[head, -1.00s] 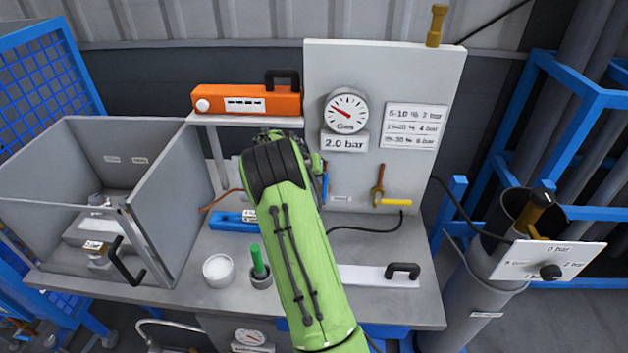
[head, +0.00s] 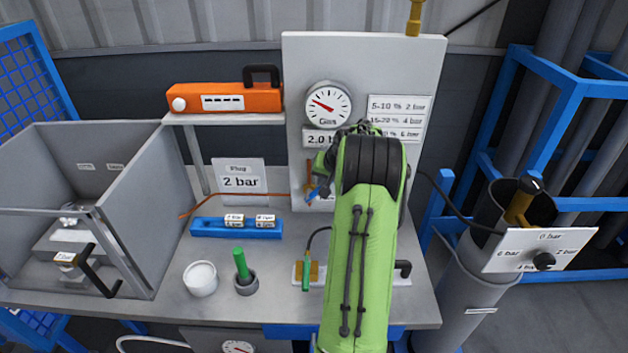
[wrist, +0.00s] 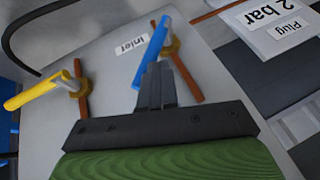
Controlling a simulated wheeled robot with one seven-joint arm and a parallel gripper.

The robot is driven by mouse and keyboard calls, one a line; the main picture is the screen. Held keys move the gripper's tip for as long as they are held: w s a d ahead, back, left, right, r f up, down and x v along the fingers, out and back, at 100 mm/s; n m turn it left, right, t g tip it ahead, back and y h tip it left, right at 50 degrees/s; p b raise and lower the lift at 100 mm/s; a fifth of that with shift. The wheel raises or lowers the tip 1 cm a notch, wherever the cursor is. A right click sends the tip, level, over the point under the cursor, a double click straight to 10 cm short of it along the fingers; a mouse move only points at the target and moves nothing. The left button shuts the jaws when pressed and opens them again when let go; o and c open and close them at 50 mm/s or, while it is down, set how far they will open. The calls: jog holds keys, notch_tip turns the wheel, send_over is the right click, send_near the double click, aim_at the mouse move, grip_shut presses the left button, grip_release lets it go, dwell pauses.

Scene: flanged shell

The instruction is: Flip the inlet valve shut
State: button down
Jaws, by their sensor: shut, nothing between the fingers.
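In the wrist view a blue valve lever (wrist: 152,52) sits on a brass fitting on a copper pipe (wrist: 185,80), slanted across the pipe. A label reading "Inlet" (wrist: 130,43) is beside it, between it and a yellow lever (wrist: 30,92) on another copper pipe. My gripper (wrist: 157,72) is shut and empty, its tips at the lower end of the blue lever; I cannot tell whether they touch. In the head view the blue lever (head: 318,192) shows just left of my arm. My gripper and the yellow lever are hidden behind the arm there.
The upright panel (head: 296,90) carries a gauge (head: 328,104). A "Plug 2 bar" sign (head: 240,182) and blue block (head: 236,229) stand left. A white cup (head: 201,279) and green-handled tool (head: 241,263) are on the bench. An orange box (head: 225,98) sits on the shelf.

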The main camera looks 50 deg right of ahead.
jog(key=s+d+f+m+t+y, duration=0.2)
jog(key=s+d+f+t+y, duration=0.1)
jog(key=f+t, duration=0.3)
jog(key=shift+s+d+y, duration=0.15)
jog(key=shift+s+y, duration=0.35)
jog(key=shift+s, duration=0.05)
jog(key=shift+s+f, duration=0.1)
jog(key=shift+f, duration=0.1)
dwell(0.3)
